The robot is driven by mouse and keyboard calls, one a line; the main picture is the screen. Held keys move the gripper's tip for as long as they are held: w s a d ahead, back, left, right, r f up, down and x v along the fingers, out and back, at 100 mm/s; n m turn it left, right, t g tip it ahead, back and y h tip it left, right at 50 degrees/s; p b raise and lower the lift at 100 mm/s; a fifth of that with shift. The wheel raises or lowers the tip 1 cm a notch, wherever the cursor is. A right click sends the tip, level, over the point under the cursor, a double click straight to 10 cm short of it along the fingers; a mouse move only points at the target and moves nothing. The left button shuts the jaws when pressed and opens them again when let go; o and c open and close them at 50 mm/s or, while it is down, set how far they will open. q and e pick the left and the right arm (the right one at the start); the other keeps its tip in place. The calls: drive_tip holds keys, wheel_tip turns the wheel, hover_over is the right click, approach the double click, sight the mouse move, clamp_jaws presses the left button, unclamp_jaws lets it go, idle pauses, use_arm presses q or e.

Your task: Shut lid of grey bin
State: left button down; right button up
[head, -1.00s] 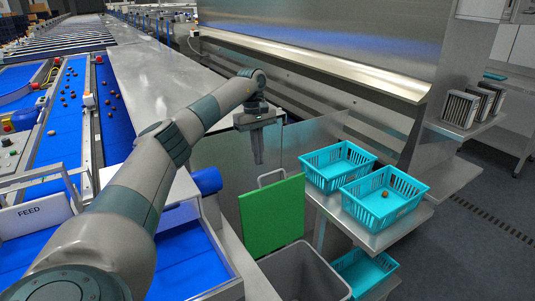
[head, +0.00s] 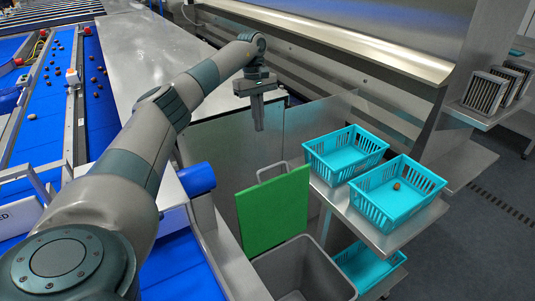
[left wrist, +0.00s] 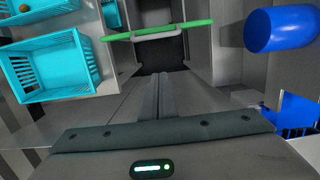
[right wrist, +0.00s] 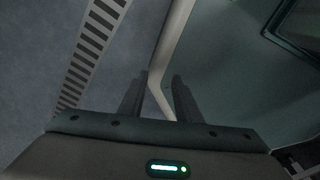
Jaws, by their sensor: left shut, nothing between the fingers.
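The grey bin (head: 325,272) stands at the bottom centre of the head view with its top open. Its green lid (head: 275,212) stands raised at the bin's far edge, with a pale handle (head: 272,169) on its upper edge. My left gripper (head: 260,128) is shut and empty, above and beyond the handle, apart from it. In the left wrist view, the lid (left wrist: 190,25) shows nearly edge-on ahead of the shut fingers. My right gripper (right wrist: 162,78) shows only in the right wrist view, with its fingers apart and nothing seen held.
Turquoise baskets (head: 345,140) stand on a metal shelf right of the bin; one basket (head: 441,183) holds a brown date (head: 397,187). A blue roller (head: 197,179) is left of the lid. Metal panels (head: 235,140) stand behind it.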

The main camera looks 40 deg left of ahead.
use_arm(q)
drive_tip(key=shift+f, duration=0.15)
drive_tip(key=s+d+f+p, duration=0.1)
drive_tip(key=d+f+p, duration=0.4)
drive_tip(key=f, duration=0.5)
drive_tip(key=shift+s+p, duration=0.25)
drive_tip(key=shift+p, duration=0.85)
drive_tip(key=shift+d+f, duration=0.1)
drive_tip(key=shift+d, duration=0.15)
